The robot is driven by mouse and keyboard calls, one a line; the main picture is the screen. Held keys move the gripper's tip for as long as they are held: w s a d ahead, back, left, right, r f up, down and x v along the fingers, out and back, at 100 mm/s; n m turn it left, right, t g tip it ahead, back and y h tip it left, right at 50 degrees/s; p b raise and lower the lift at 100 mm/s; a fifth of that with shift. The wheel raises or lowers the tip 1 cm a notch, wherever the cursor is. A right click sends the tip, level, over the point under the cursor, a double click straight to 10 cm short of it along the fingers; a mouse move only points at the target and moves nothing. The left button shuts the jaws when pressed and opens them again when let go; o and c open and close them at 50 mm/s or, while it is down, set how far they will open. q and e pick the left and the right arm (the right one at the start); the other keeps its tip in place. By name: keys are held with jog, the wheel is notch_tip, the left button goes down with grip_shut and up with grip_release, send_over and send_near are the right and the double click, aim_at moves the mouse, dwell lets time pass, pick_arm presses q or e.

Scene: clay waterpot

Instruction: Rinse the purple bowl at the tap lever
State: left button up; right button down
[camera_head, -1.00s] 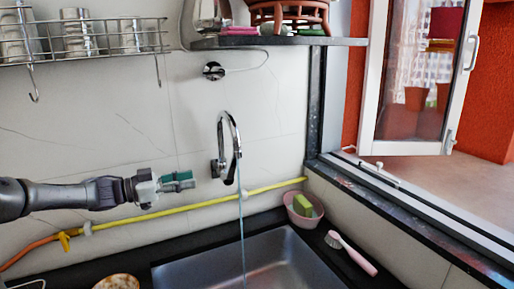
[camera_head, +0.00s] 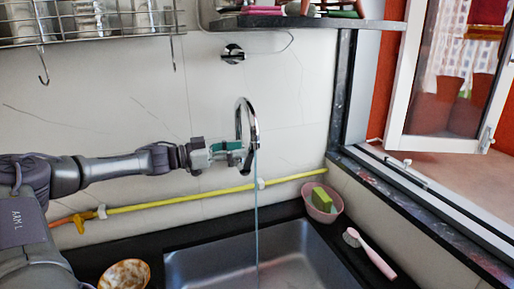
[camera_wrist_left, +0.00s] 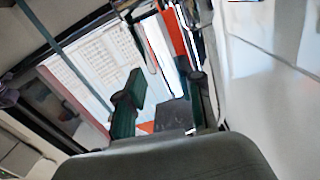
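The chrome tap (camera_head: 252,120) stands at the wall above the steel sink (camera_head: 195,265), and a thin stream of water (camera_head: 257,205) falls from its spout. My left gripper (camera_head: 236,151) reaches in from the left, its fingertips at the tap's lower body. I cannot tell whether they touch the lever, which they partly cover. In the left wrist view its two green-grey fingers (camera_wrist_left: 165,105) are apart, with nothing clearly held between them. I see no clearly purple bowl. A patterned orange-and-white bowl (camera_head: 125,274) stands left of the sink, partly cut off. My right gripper is not in view.
A pink basin (camera_head: 318,212) with a green sponge (camera_head: 321,199) stands right of the sink, near a pink brush (camera_head: 369,254). A yellow hose (camera_head: 180,203) runs along the wall. A wire rack (camera_head: 90,30) and a shelf (camera_head: 310,22) hang above.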

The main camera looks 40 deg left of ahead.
aim_at(252, 152)
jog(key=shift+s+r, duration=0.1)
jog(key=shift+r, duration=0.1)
pick_arm(q)
jog(key=w+d, duration=0.1)
jog(key=w+d+r+p, duration=0.1)
jog(key=w, duration=0.1)
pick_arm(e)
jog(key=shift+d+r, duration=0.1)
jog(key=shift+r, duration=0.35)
pick_arm(q)
jog(key=shift+w+d+f+p, duration=0.2)
jog(key=shift+w+d+p, duration=0.15)
jog(key=shift+w, duration=0.2)
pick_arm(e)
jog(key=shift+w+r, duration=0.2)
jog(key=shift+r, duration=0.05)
pick_arm(q)
jog(key=shift+w+d, duration=0.1)
jog(key=shift+d, duration=0.25)
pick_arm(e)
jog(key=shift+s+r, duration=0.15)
pick_arm(q)
jog(key=c, duration=0.7)
jog(key=shift+r, duration=0.1)
